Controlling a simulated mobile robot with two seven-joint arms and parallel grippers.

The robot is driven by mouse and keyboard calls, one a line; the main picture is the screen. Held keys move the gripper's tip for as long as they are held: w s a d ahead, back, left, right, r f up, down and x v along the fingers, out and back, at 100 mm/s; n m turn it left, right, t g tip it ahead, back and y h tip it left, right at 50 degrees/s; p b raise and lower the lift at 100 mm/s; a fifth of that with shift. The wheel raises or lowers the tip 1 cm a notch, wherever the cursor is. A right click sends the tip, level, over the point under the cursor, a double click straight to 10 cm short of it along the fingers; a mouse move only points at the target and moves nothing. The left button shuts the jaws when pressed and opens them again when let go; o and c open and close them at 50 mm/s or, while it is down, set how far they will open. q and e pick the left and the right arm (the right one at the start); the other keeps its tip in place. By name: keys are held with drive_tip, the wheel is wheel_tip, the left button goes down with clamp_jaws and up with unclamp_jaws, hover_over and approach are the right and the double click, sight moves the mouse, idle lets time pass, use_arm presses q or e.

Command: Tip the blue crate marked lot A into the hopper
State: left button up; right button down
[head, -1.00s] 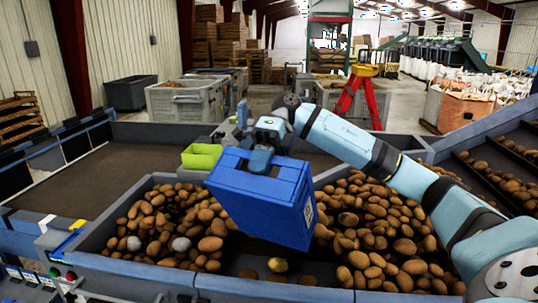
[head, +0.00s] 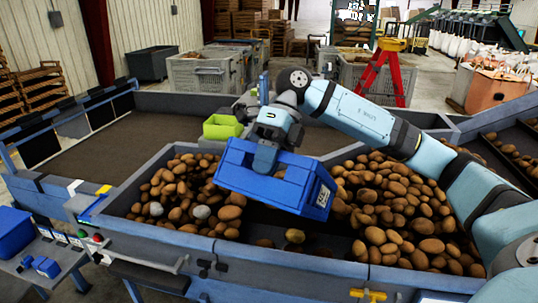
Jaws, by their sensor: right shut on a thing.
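The blue crate (head: 262,185) hangs tilted above the grey-walled hopper (head: 230,250), its long side facing me. A white label with dark print is on its right end; I cannot read it. My right gripper (head: 266,158) comes from the right and is shut on the crate's upper edge. The crate's inside is mostly hidden. Potatoes lie in the hopper to the left (head: 180,195) and right (head: 400,215) of a darker gap under the crate. My left gripper is out of view.
A lime-green box (head: 222,127) stands behind the crate. A second blue bin (head: 13,232) stands at the lower left. A red stand with a yellow top (head: 385,68) and grey bins (head: 210,73) are behind. The brown surface at left (head: 130,125) is clear.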

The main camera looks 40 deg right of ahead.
drive_tip(key=s+a+f+t+h+b, duration=0.1)
drive_tip(key=a+f+h+b, duration=0.3)
drive_tip(key=f, duration=0.4)
drive_tip(key=s+a+f+t+h+b, duration=0.2)
drive_tip(key=a+f+h+b, duration=0.2)
drive_tip(key=f, duration=0.4)
drive_tip(key=shift+s+a+b, duration=0.35)
drive_tip(key=shift+a+b, duration=0.05)
drive_tip(key=shift+a, duration=0.35)
drive_tip(key=shift+s, duration=0.1)
